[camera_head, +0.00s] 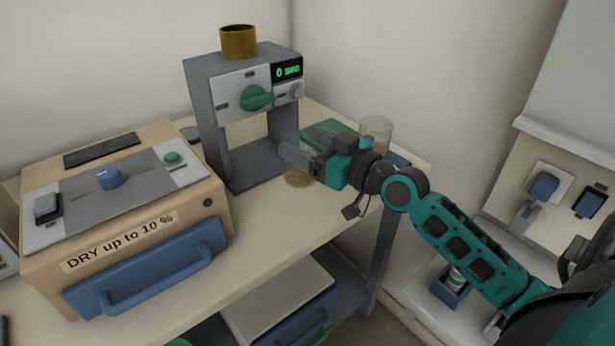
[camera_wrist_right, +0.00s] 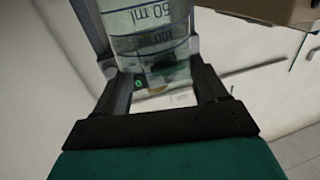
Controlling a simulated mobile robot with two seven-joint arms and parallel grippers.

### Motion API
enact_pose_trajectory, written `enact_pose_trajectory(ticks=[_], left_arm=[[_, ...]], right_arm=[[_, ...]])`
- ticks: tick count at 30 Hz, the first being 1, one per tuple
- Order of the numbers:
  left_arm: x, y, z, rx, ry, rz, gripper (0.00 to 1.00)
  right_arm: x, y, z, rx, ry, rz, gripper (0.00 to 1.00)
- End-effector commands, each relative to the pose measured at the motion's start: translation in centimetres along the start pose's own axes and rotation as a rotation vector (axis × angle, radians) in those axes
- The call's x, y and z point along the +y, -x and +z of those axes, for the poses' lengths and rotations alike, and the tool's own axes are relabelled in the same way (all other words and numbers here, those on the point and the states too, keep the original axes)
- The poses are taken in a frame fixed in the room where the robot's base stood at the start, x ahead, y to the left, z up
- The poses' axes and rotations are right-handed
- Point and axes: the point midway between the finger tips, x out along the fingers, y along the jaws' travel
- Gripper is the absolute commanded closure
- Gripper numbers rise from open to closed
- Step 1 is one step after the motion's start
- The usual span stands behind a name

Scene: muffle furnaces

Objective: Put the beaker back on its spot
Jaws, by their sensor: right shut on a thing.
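My right gripper (camera_head: 299,150) reaches over the table in front of the grey stand and points left. In the right wrist view it (camera_wrist_right: 155,75) is shut on the beaker (camera_wrist_right: 150,35), a clear vessel with blue ml markings. A little yellowish matter shows low in the beaker. In the head view the held beaker is hard to make out against the stand. A round tan patch (camera_head: 298,178) shows just below the fingers; I cannot tell whether it is a spot on the table. My left gripper is out of view.
The grey stand (camera_head: 230,120) has a timer display reading 0 sec. A clear glass vessel (camera_head: 376,131) stands behind my right wrist, near a green mat (camera_head: 337,128). The tan DRY device (camera_head: 125,210) fills the table's left. Bare table (camera_head: 262,238) lies in front.

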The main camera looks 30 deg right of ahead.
Motion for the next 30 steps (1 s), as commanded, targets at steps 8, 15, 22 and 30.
enact_pose_trajectory(ticks=[8,15,22,30], left_arm=[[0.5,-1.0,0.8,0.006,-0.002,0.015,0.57],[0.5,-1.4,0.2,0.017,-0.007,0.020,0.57],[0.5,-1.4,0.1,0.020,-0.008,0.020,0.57],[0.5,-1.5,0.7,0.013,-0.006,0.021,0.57]], right_arm=[[0.0,0.0,4.3,-0.003,0.000,0.000,0.85],[0.0,0.0,6.0,0.001,0.000,0.001,0.85],[0.0,0.0,5.9,0.001,0.000,0.000,0.85],[0.0,0.0,6.2,0.000,0.000,0.000,0.14]])
